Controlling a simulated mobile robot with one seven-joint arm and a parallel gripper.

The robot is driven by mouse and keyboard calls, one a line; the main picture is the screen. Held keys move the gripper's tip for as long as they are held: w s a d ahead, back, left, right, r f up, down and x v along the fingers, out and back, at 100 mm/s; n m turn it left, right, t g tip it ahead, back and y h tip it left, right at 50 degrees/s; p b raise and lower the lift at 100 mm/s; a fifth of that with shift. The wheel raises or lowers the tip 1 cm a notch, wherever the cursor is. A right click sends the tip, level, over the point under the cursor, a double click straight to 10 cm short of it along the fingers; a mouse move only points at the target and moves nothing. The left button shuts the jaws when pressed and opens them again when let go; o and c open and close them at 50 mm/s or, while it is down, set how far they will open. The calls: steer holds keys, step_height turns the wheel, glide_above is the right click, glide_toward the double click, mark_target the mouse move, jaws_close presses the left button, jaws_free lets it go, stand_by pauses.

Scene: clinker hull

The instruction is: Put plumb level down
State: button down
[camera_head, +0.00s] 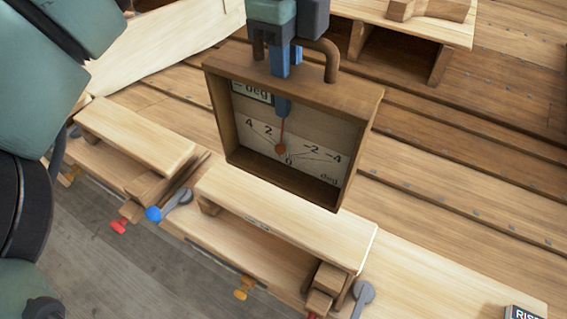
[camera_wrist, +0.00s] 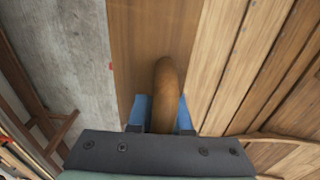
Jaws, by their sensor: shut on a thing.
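The plumb level (camera_head: 365,112) is a brown open-fronted wooden box with a curved handle on top. My gripper (camera_head: 285,66) has blue fingers and is shut on the handle from above. In the wrist view the brown handle (camera_wrist: 163,85) lies between the blue fingers (camera_wrist: 163,110), with the flat box top (camera_wrist: 150,38) under it. In the head view the box hangs over or just behind a pale plank bench; I cannot tell whether it touches.
The pale raised plank (camera_head: 290,217) is in front of and below the level, with another plank (camera_head: 135,135) to the left. Clamps with red, blue and yellow ends line the front edge. A wooden shelf (camera_head: 420,22) stands behind. Ribbed hull planking (camera_head: 470,190) lies right.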

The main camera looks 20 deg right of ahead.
steer(key=p, duration=0.2)
glide_above(288, 167)
step_height(288, 167, down, 9)
steer(key=shift+w+r, duration=0.1)
steer(key=shift+f+b, duration=0.25)
steer(key=shift+b, duration=0.05)
steer(key=c, duration=0.8)
jaws_free()
steer(key=shift+c, duration=0.2)
step_height(288, 167, up, 13)
steer(key=b, duration=0.1)
steer(key=shift+w+a+f, duration=0.15)
steer(key=shift+f, duration=0.05)
